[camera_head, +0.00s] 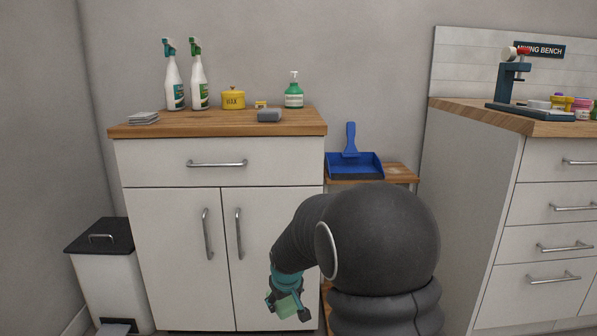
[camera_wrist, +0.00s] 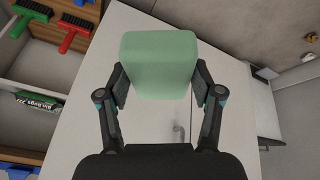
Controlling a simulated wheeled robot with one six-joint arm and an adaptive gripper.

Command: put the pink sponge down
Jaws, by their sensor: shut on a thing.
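My gripper (camera_head: 290,312) hangs low in front of the white cabinet doors, below the wooden counter top (camera_head: 200,128). It is shut on a pale green sponge-like block (camera_wrist: 160,62), whose sides the two fingers press in the wrist view. The block also shows small between the fingers in the head view (camera_head: 287,303). It looks green, not pink, and I see no pink sponge in either view. A grey sponge-like block (camera_head: 269,115) lies on the counter's front right part.
The counter also holds two spray bottles (camera_head: 173,85), a yellow wax tin (camera_head: 233,98), a green pump bottle (camera_head: 293,93) and grey cloths (camera_head: 144,118). Its front middle is clear. A bin (camera_head: 105,270) stands left.

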